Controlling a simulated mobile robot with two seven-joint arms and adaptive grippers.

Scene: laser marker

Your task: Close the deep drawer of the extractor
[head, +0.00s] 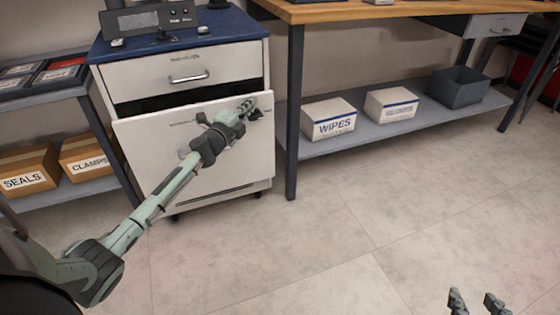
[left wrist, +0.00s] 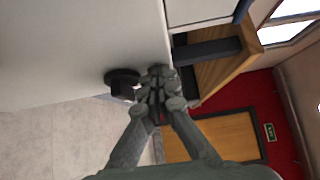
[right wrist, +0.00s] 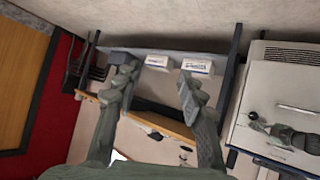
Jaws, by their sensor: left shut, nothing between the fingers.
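The extractor cabinet (head: 182,58) is white with a blue top and stands at the left in the head view. Its deep drawer (head: 150,150) is below the shallow one and stands out from the cabinet, tilted-looking, with a dark gap above its front. My left gripper (head: 250,107) is shut and empty at the upper right of the deep drawer's front. In the left wrist view the left gripper (left wrist: 156,90) is beside a black round knob (left wrist: 122,80) on a white panel; contact is unclear. My right gripper (head: 475,301) is open and empty, well away from the cabinet.
The shallow drawer (head: 185,76) above looks closed. A workbench (head: 292,100) stands to the right, with a wipes box (head: 329,119), another box (head: 391,104) and a grey bin (head: 458,87) on its shelf. A shelf with cartons (head: 28,168) stands left. The floor in front is clear.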

